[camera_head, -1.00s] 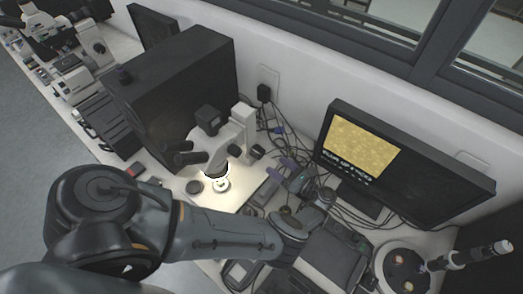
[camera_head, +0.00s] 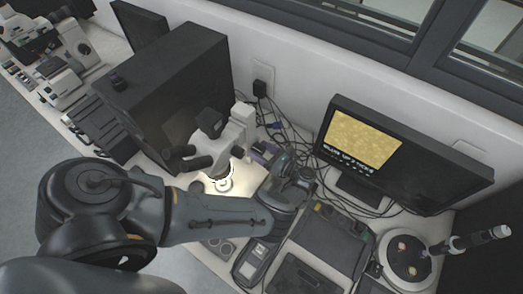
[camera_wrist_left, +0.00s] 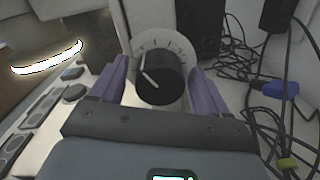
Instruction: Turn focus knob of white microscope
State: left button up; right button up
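The white microscope (camera_head: 243,118) stands on the bench left of the monitor, with black eyepieces and a lit stage. Its black focus knob (camera_wrist_left: 160,78), with a white pointer line and a ring of tick marks behind it, shows in the left wrist view. My left gripper (camera_wrist_left: 158,88) has its purple fingers on either side of the knob, with a visible gap on each side. The gripper is open and holds nothing. In the head view the left gripper (camera_head: 264,151) is beside the microscope's right side, and the knob is hard to make out. My right gripper is out of view.
A monitor (camera_head: 365,145) with a yellow picture stands to the right. Loose black cables (camera_wrist_left: 268,100) lie close to the right of the gripper. A round white device (camera_head: 408,258) is at the lower right.

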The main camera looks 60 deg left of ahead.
pick_arm(q)
jog(key=c, duration=0.9)
jog(key=shift+r+m, duration=0.15)
jog(key=shift+m, duration=0.45)
jog(key=shift+m+p, duration=0.35)
jog(key=shift+m, duration=0.85)
jog(key=o, duration=1)
